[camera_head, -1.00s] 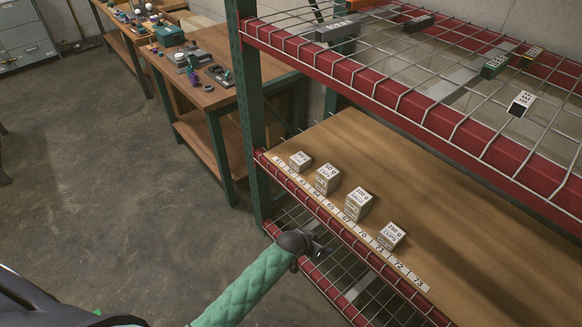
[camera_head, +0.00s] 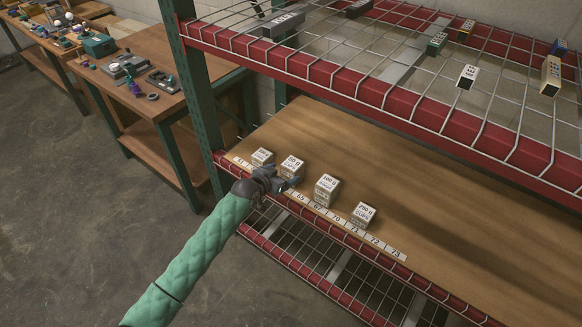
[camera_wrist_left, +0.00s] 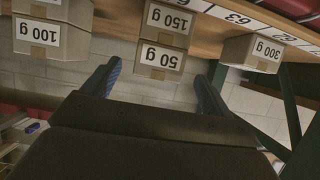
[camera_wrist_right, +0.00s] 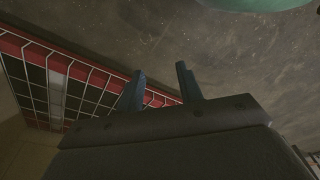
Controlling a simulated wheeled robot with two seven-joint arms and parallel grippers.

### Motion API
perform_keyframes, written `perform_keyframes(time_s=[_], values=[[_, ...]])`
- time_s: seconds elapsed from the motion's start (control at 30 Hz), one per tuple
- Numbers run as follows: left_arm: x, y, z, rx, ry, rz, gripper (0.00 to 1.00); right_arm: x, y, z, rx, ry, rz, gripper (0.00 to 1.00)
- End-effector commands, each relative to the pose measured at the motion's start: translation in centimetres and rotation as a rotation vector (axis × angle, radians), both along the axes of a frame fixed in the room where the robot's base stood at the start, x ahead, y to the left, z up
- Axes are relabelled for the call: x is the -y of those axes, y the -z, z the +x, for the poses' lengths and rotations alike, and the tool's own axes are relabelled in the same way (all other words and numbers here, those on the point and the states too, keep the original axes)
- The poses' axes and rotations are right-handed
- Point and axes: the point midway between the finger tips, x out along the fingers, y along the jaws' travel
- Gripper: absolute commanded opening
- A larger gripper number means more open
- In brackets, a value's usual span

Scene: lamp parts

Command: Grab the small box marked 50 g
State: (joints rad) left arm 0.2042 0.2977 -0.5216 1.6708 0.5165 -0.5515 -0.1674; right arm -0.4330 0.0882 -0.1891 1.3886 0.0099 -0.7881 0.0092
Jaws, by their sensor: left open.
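The small box marked 50 g (camera_head: 292,162) sits on the wooden shelf, second from the left in the row. In the left wrist view the 50 g box (camera_wrist_left: 161,61) is stacked with a box marked 150 g (camera_wrist_left: 167,22). My left gripper (camera_head: 283,184) is at the shelf's front edge, just in front of this stack, and covers part of it. In the left wrist view its open fingers (camera_wrist_left: 155,80) stand on either side of the 50 g box, with nothing held. My right gripper (camera_wrist_right: 160,78) shows only in its wrist view, its fingers apart and empty.
Boxes marked 100 g (camera_wrist_left: 42,36) and 300 g (camera_wrist_left: 255,52) stand on either side; a 200 g box (camera_head: 363,213) is farther right. A number strip (camera_head: 335,217) runs along the shelf front. A red-edged wire shelf (camera_head: 330,85) hangs above. The shelf behind the boxes is clear.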

Motion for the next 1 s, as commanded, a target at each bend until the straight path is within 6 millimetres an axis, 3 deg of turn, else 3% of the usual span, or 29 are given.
perform_keyframes(time_s=[0.17, 0.5, 1.0], values=[[0.6, -0.9, 1.0, 0.024, 0.007, -0.015, 0.85, 0.3, 0.6, -0.4, 0.005, -0.001, -0.002, 0.36], [2.0, 0.0, 2.9, 0.022, 0.008, -0.014, 0.85, 1.0, 2.4, -1.1, 0.018, -0.006, -0.008, 0.36], [4.3, 1.5, 6.3, 0.021, 0.008, -0.013, 0.85, 3.1, 6.2, -3.8, 0.046, -0.018, -0.022, 0.36]])
